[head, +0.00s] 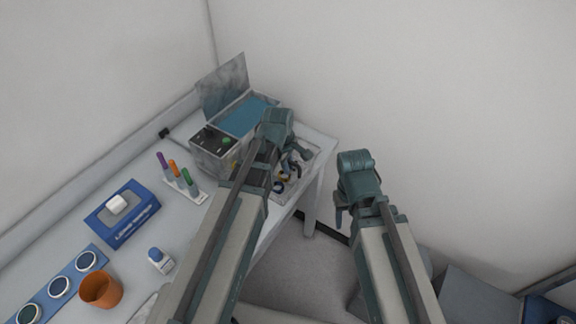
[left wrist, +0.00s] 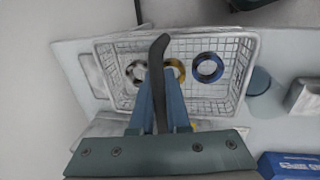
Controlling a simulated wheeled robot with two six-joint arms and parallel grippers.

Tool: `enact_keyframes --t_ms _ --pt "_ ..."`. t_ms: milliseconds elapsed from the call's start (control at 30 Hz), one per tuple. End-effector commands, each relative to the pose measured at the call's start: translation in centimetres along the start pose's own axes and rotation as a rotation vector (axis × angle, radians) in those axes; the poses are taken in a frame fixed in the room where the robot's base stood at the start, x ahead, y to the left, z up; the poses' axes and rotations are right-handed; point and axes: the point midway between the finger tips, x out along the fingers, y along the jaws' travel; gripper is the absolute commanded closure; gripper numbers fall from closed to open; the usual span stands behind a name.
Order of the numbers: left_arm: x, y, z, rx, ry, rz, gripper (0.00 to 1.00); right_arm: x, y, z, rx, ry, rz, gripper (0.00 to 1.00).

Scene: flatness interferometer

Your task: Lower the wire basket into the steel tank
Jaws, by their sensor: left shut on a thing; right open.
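The steel tank (head: 213,150) stands on the bench with its lid (head: 224,85) raised and blue liquid (head: 244,116) inside. The wire basket (left wrist: 246,60) holds several rings, among them a yellow one and a blue one (left wrist: 207,67). In the head view the basket (head: 306,175) is right of the tank, partly hidden by my left arm. My left gripper (head: 297,153) is shut on the dark curved basket handle (left wrist: 159,48), above the basket. I cannot tell whether the basket touches the bench. My right gripper (head: 341,213) is open and empty, beyond the bench's right edge.
On the bench (head: 142,238), left of my left arm, are a rack of coloured pens (head: 180,179), a blue tissue box (head: 122,214), a small bottle (head: 160,261), an orange cup (head: 101,290) and a blue strip with round discs (head: 60,287). Walls stand behind the bench.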

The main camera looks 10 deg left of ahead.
Motion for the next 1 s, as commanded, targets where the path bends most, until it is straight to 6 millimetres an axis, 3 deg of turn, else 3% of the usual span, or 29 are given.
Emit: enact_keyframes --t_ms 1000 --pt "-8.0 1.6 0.0 0.0 0.0 0.0 1.0 -8.1 0.8 0.5 0.006 0.0 -0.001 0.5"
